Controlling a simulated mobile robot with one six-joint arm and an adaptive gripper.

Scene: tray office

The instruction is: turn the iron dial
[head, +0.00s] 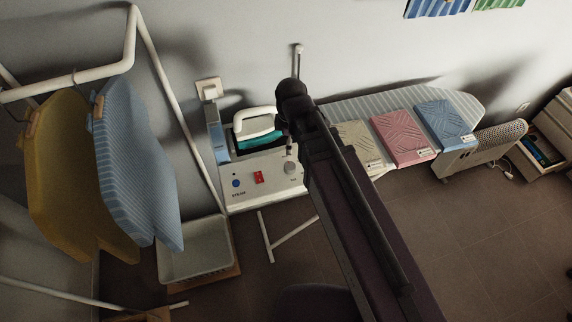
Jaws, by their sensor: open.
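A steam-iron station (240,198) with a pale front panel stands left of the middle in the head view. Its dial (291,167) is a small, light round knob at the panel's right end, close to the edge of my dark arm. Its exact pointer setting is too small to read. The iron (256,128), white with a teal body, rests on top of the station. My arm crosses the middle of the view and hides what lies behind it.
A red switch (258,177) and a blue button (236,183) share the panel. Right of my arm, the striped ironing board (470,101) bears beige, pink and blue folded cloths. A heater (490,142) stands at right. Hanging garments (137,165) and a grey tray (200,250) are at left.

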